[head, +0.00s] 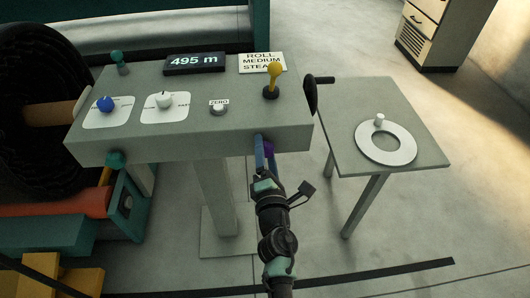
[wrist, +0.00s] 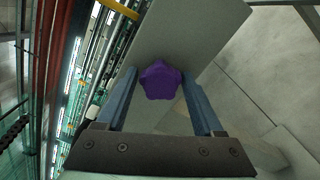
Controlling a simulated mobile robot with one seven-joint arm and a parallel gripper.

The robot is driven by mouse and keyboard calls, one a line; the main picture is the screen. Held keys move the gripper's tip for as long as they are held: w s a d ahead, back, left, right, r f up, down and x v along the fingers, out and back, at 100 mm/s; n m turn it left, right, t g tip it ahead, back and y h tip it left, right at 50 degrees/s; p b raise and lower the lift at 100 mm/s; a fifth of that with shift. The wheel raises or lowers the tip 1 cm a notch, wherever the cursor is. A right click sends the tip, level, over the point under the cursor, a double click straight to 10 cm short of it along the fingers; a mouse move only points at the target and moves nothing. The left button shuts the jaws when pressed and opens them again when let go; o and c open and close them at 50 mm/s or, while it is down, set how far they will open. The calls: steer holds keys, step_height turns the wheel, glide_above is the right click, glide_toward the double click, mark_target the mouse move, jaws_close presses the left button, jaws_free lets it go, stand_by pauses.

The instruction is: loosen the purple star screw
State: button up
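The purple star screw (wrist: 160,80) sits against the grey face of the console and fills most of the space between my fingertips in the wrist view. In the head view only a small part of the screw (head: 269,149) shows beside my blue fingers, under the console's front edge. My gripper (head: 262,148) points up at the console front. In the wrist view, my gripper (wrist: 159,78) has its two blue fingers spread, one on each side of the screw. I cannot tell for sure whether either finger touches it.
The grey console (head: 200,143) carries knobs, a yellow lever (head: 272,78) and a display (head: 195,62). A black crank (head: 313,92) juts from its right side. A side table (head: 425,146) with a white ring (head: 365,149) stands right. A large black roll (head: 30,90) is left.

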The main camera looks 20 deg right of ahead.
steer(key=shift+o, duration=0.5)
steer(key=shift+v, duration=1.5)
